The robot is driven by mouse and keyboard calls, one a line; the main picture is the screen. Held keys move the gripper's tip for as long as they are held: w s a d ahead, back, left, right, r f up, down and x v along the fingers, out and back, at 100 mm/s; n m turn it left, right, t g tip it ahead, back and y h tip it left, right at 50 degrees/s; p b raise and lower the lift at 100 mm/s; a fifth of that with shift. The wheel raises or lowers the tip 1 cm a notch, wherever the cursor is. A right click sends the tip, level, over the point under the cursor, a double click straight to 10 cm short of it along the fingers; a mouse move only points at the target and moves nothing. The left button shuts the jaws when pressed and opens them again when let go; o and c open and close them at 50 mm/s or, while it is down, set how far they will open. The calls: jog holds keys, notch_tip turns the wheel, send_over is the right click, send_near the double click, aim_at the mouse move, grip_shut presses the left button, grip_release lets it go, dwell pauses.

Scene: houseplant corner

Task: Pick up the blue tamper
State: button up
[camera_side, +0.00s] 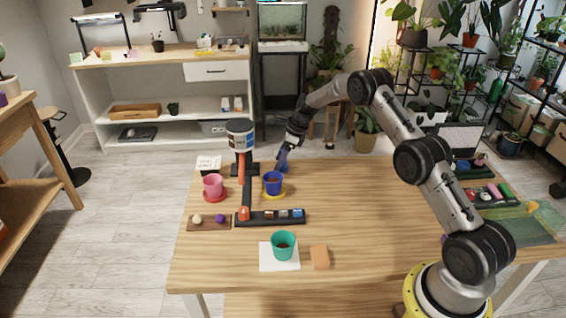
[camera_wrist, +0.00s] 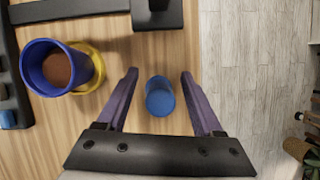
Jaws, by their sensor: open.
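The blue tamper (camera_wrist: 160,97) shows in the wrist view as a short, rounded blue piece over the wooden table, seen from above. My gripper (camera_wrist: 159,74) is open, with its two purple fingers on either side of the tamper. A gap shows between the tamper and each finger, so neither appears to touch it. In the side view my gripper (camera_side: 282,162) is low near the far edge of the table, just behind the blue pot. The tamper is hard to tell apart from my fingers there.
A blue pot (camera_wrist: 58,68) with soil stands on a yellow saucer (camera_wrist: 97,62) left of my fingers. A black stand (camera_side: 247,195) holds a canister (camera_side: 240,138). The table's right-centre is clear.

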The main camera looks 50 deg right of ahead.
grip_shut()
jog(key=shift+r, duration=0.15)
dwell(0.4)
